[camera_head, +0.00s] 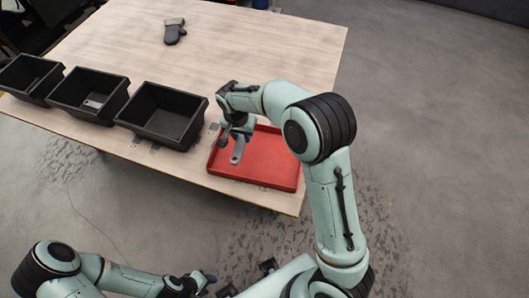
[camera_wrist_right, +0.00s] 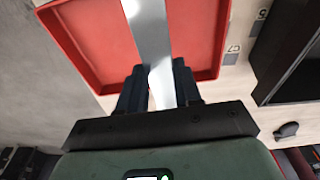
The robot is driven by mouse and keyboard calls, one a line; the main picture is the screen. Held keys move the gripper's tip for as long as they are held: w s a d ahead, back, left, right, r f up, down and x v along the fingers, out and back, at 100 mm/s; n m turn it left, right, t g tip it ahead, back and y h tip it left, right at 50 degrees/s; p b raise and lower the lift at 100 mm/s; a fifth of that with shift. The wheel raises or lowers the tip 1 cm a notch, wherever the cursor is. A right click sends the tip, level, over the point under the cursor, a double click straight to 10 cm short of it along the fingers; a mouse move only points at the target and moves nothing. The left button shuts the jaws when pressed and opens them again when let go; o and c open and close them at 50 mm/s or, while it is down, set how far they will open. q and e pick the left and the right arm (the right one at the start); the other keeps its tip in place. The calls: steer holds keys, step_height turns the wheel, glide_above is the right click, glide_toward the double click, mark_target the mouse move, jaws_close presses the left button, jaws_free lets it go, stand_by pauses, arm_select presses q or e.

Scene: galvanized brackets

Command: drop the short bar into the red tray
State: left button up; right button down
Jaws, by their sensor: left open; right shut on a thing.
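The short bar (camera_head: 237,153) is a flat grey metal strip. My right gripper (camera_head: 238,130) is shut on it and holds it over the left part of the red tray (camera_head: 276,160). In the right wrist view, the bar (camera_wrist_right: 149,32) runs out from between the fingers of the right gripper (camera_wrist_right: 155,82), with the red tray (camera_wrist_right: 80,40) behind it. I cannot tell the exact height of the bar above the tray floor. My left gripper (camera_head: 203,281) is open and empty, low in the head view, away from the table.
Three black bins stand left of the tray: a left bin (camera_head: 22,94), a middle bin (camera_head: 80,110) with a small grey metal piece (camera_head: 93,103) inside, and a right bin (camera_head: 150,132). The table (camera_head: 255,50) is clear behind the tray.

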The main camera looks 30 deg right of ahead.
steer(key=m, duration=0.2)
steer(key=d+m, duration=0.1)
steer(key=m, duration=0.3)
steer(key=shift+s+d+g, duration=0.1)
steer(key=shift+d+g, duration=0.2)
steer(key=shift+d, duration=0.05)
arm_select(q)
steer(key=s+f+b, duration=0.2)
steer(key=f, duration=0.1)
steer(key=shift+f, duration=0.1)
arm_select(e)
steer(key=s+d+f+m+g, duration=0.1)
steer(key=d+f+m, duration=0.3)
steer(key=m, duration=1.4)
step_height(320, 180, down, 2)
steer(key=shift+f+g+y, duration=0.2)
steer(key=shift+g+y, duration=0.1)
steer(key=shift+g, duration=0.1)
steer(key=c, duration=0.7)
jaws_free()
